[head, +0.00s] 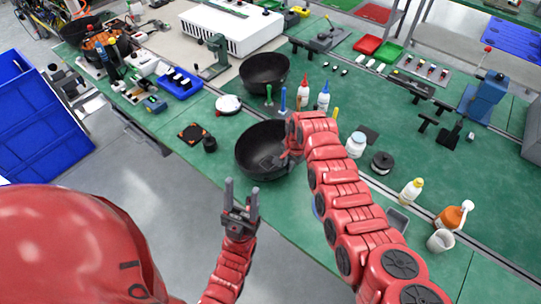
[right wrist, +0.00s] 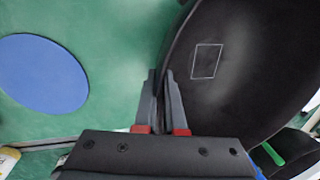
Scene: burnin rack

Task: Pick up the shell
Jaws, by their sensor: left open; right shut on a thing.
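The shell is a black, round, bowl-like piece (head: 252,150) near the front edge of the green bench. In the right wrist view its dark wall (right wrist: 240,80) fills the right side, with a thin pale rectangle outlined on it. My right gripper (head: 284,160) is at the right side of the shell. In the right wrist view its fingers (right wrist: 161,90) are closed on the shell's rim. I cannot tell whether the shell is off the bench. My left gripper (head: 242,190) is open and empty, in front of the bench edge, below the shell in the picture.
A second black bowl (head: 264,68) stands behind the shell. Bottles (head: 323,97), a white jar (head: 356,145) and a black spool (head: 382,163) stand nearby. A blue disc (right wrist: 42,72) lies flat beside the shell. A small black cylinder (head: 210,144) stands left of it.

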